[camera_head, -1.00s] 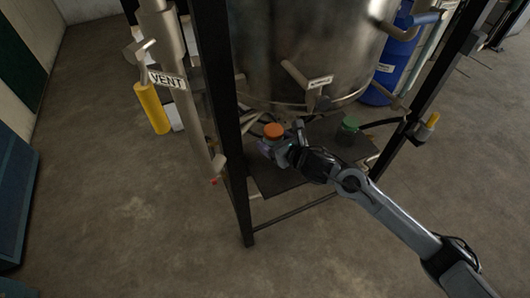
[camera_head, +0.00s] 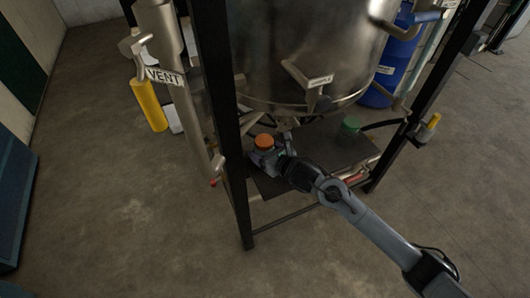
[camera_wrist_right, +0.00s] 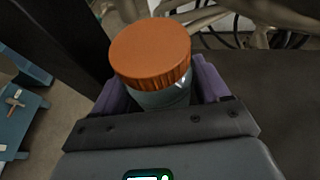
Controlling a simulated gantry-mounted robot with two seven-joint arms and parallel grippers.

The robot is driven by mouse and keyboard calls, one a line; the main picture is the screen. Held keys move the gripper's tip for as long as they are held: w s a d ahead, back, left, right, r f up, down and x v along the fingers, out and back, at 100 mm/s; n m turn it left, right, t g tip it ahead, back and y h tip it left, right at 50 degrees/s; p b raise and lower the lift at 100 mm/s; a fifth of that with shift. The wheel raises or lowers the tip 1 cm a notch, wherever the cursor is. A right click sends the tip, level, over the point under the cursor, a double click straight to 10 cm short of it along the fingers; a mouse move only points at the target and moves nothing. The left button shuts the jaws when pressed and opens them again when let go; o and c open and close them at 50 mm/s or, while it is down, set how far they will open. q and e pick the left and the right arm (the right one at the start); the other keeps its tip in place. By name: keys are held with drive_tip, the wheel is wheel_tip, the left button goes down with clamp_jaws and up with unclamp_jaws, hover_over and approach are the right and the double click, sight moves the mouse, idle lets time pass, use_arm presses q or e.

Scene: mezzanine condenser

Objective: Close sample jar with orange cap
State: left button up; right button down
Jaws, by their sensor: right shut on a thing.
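The sample jar is clasped in my right gripper (camera_head: 266,156), upright under the steel vessel, above or at the dark shelf; I cannot tell whether its base touches. The orange cap (camera_head: 264,141) sits on top of the jar. In the right wrist view the orange cap (camera_wrist_right: 151,52) covers the jar mouth and looks level; the thread is hidden. The grey-blue jar body (camera_wrist_right: 163,97) shows below it, between purple finger pads. My left gripper is in neither view.
A dark shelf (camera_head: 283,186) lies under the large steel vessel (camera_head: 300,45). A green-topped item (camera_head: 350,124) stands farther right on it. Black frame posts (camera_head: 222,125) flank the shelf. A pipe with a VENT sign (camera_head: 164,77) hangs at left. Valve fittings hang close above the jar.

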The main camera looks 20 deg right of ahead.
drive_tip(key=shift+f, duration=0.15)
unclamp_jaws()
drive_tip(key=shift+f, duration=0.1)
drive_tip(key=shift+r, duration=0.3)
drive_tip(key=shift+s+d, duration=0.2)
drive_tip(key=shift+s, duration=0.1)
drive_tip(key=p+v, duration=0.1)
drive_tip(key=v, duration=1)
drive_tip(key=shift+s+r+p, duration=0.1)
drive_tip(key=shift+r+p, duration=0.05)
drive_tip(key=shift+p, duration=0.15)
drive_tip(key=shift+a, duration=0.1)
